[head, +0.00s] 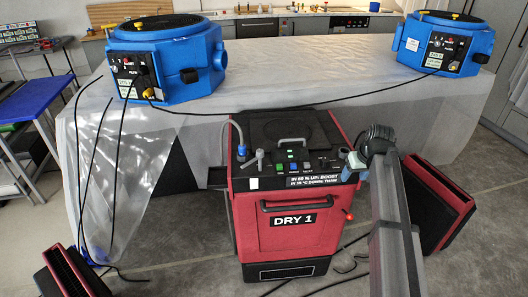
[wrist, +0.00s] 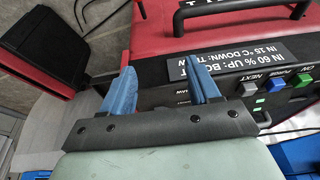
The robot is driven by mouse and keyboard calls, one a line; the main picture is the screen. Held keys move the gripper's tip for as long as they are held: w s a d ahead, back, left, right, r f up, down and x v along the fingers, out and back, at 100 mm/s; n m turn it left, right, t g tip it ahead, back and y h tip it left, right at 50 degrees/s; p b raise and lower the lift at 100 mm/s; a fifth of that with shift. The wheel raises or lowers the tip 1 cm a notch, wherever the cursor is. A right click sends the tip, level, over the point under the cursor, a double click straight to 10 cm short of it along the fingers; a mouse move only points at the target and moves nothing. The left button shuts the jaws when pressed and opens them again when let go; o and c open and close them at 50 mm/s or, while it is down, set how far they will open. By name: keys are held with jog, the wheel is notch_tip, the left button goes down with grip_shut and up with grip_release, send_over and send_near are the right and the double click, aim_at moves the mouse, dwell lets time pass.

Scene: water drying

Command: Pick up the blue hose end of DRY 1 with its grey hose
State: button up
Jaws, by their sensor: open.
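The red DRY 1 machine (head: 292,237) stands on the floor in the middle of the head view. Its grey hose (head: 231,133) arches up at the left of its top panel. The small blue hose end (head: 242,151) hangs down from this hose, by the panel's left edge. My gripper (head: 348,172) is at the panel's right end, across the panel from the hose end and apart from it. In the wrist view my gripper (wrist: 165,68) has its two blue fingers spread, with nothing held between them. I cannot make out the hose end in the wrist view.
The panel carries a grey valve handle (head: 256,160), coloured buttons (head: 294,168) and a grey carry handle (head: 291,143). Two blue machines (head: 166,60) (head: 440,43) stand on the sheet-covered surface (head: 290,65) behind. A red and black unit (head: 432,205) is at right. Black cables lie around.

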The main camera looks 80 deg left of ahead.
jog(key=s+a+r+n, duration=0.2)
jog(key=s+a+r, duration=0.3)
jog(key=s, duration=0.4)
jog(key=s+a+r+n, duration=0.1)
jog(key=s+a+r, duration=0.3)
jog(key=s+a, duration=0.4)
jog(key=n+g, duration=0.2)
jog(key=n, duration=0.1)
send_near(242, 146)
jog(key=shift+y, duration=0.3)
jog(key=x, duration=0.4)
jog(key=shift+w+a+f, duration=0.15)
jog(key=shift+a+f, duration=0.1)
jog(key=shift+a, duration=0.1)
jog(key=shift+x, duration=2.7)
jog(key=shift+d, duration=0.15)
jog(key=shift+c, duration=0.2)
grip_shut()
